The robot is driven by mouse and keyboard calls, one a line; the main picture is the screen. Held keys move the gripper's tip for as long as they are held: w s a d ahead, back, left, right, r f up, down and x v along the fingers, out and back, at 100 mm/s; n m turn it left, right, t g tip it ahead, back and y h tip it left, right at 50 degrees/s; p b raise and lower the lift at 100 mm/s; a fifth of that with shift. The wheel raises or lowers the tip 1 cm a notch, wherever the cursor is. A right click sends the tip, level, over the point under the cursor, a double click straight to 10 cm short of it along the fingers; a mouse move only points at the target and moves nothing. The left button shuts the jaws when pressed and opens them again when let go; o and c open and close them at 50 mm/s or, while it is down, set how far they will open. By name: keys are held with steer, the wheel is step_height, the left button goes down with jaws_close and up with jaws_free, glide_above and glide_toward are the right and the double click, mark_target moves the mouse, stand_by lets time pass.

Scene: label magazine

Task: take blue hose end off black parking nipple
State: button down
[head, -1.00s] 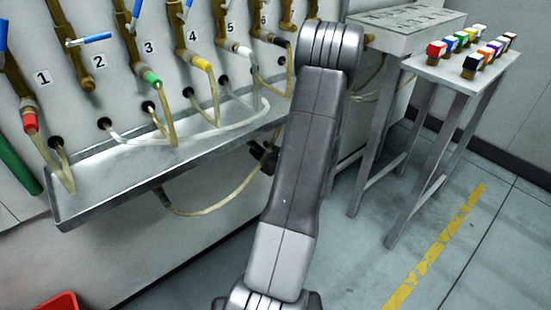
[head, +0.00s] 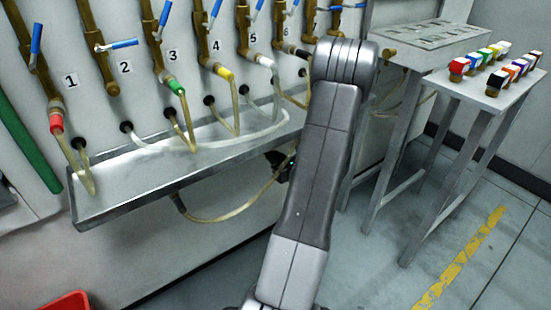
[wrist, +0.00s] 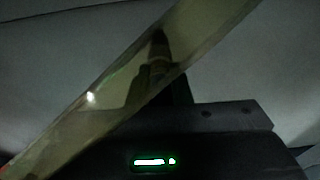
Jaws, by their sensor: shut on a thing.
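My gripper (head: 283,166) shows as a small dark shape under the metal tray, partly behind my arm. A drooping yellowish clear hose (head: 222,217) runs from the wall to it. In the wrist view a clear hose (wrist: 105,97) crosses diagonally, close to the camera. The dark gripper (wrist: 160,62) shows partly through it and is shut on the hose end. The blue colour of that end is hidden in both views. I cannot make out the black parking nipple, or whether the hose end still touches it.
The metal tray (head: 130,187) runs along the wall below numbered brass valves with blue levers. Several hoses hang into it. A small table (head: 488,92) with coloured blocks stands at right, beside a grey bench (head: 385,58). A red bin (head: 65,303) is at lower left.

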steer(key=shift+s+d, duration=0.1)
steer(key=shift+f+b+v, duration=0.15)
steer(key=shift+v, duration=1)
steer(key=shift+f+b+v, duration=0.15)
steer(key=shift+f+v, duration=0.05)
steer(key=shift+v, duration=0.9)
